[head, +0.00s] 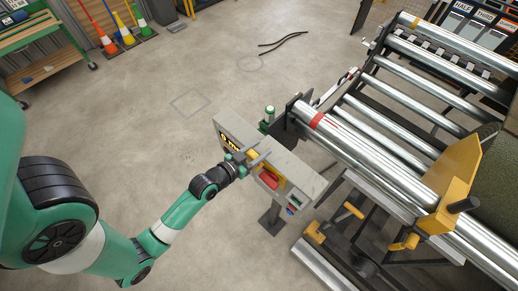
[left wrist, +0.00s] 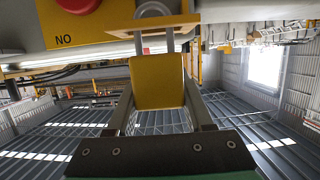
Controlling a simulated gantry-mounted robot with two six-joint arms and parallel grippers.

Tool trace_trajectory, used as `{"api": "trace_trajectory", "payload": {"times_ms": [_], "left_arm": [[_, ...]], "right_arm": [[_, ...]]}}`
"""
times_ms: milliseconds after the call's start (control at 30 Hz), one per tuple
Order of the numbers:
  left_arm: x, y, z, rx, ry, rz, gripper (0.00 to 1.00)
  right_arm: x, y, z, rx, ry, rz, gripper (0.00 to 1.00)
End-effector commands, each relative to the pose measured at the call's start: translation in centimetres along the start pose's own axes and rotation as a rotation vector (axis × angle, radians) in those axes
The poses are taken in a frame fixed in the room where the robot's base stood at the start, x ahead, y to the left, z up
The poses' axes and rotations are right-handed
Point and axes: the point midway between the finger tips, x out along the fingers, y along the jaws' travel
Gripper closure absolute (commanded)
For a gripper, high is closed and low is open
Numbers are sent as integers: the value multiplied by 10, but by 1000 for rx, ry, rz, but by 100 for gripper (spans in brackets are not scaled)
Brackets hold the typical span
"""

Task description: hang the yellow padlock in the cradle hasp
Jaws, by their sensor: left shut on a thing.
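The yellow padlock (left wrist: 157,82) is held upright between the two fingers of my left gripper (left wrist: 158,92) in the left wrist view. Its grey shackle rises above the body to a yellow plate (left wrist: 152,25), which looks like part of the hasp. The plate crosses in front of the shackle, and a rounded grey arch shows above it. I cannot tell whether the shackle is seated there. In the head view my left gripper (head: 254,160) is shut at the front of the grey console (head: 294,166), where the padlock is mostly hidden. My right gripper is not in view.
A red button (left wrist: 78,5) is close by, left of the padlock in the left wrist view. The roller frame (head: 390,130) stands right of the console. A green-capped post (head: 268,115) stands behind it. Open floor lies to the left and behind.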

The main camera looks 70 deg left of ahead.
Motion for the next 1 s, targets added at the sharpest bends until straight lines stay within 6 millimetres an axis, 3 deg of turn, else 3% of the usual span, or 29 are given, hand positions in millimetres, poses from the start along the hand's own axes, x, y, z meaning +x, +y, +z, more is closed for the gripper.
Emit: {"api": "trace_trajectory", "payload": {"times_ms": [667,700,867,1000], "left_arm": [[5,0,17,0,1,0,100],[5,0,16,0,1,0,43],[5,0,16,0,1,0,14],[5,0,16,0,1,0,13]], "right_arm": [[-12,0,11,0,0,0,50],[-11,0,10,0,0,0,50],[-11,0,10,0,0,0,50],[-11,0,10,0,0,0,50]]}}
